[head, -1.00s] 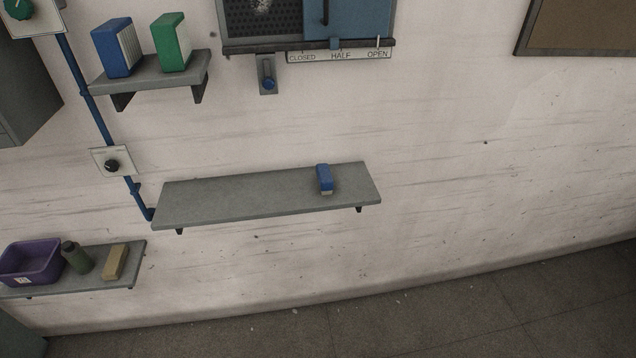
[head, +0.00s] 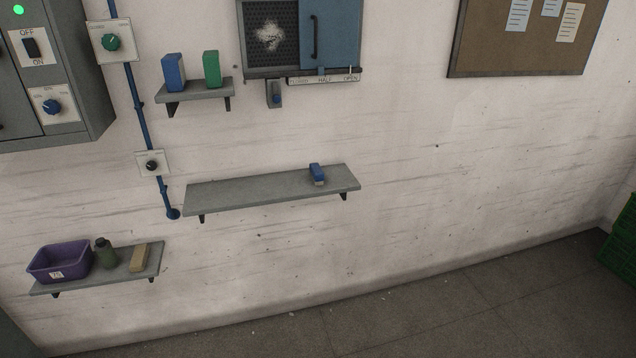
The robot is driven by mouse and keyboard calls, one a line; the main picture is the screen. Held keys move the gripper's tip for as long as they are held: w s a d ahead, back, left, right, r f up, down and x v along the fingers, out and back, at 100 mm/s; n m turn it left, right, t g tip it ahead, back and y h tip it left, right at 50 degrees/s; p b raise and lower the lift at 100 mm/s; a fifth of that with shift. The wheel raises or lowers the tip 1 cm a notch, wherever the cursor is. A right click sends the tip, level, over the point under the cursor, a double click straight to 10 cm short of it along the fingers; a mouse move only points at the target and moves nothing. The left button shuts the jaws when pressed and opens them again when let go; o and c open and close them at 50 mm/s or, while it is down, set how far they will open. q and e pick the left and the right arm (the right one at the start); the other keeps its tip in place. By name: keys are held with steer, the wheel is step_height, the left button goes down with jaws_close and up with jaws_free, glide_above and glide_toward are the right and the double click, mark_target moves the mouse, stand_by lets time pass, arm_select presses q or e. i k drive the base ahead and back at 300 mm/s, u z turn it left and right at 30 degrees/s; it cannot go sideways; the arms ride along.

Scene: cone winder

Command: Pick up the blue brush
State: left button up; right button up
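The blue brush (head: 317,173) is a small blue block with a paler lower edge. It lies on the right part of the long grey wall shelf (head: 240,193) in the head view. Nothing touches it or covers it. Neither of my grippers shows in the head view.
A lower left shelf (head: 58,287) holds a purple bin (head: 58,262), a dark green bottle (head: 106,253) and a tan block (head: 139,257). Blue and green binders (head: 212,69) stand on an upper shelf. A green crate (head: 620,240) is at the right edge. The floor (head: 430,310) below is clear.

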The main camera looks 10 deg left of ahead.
mark_target(317, 174)
steer(key=z, duration=0.5)
steer(key=i, duration=0.65)
steer(key=z, duration=0.55)
steer(key=i, duration=0.75)
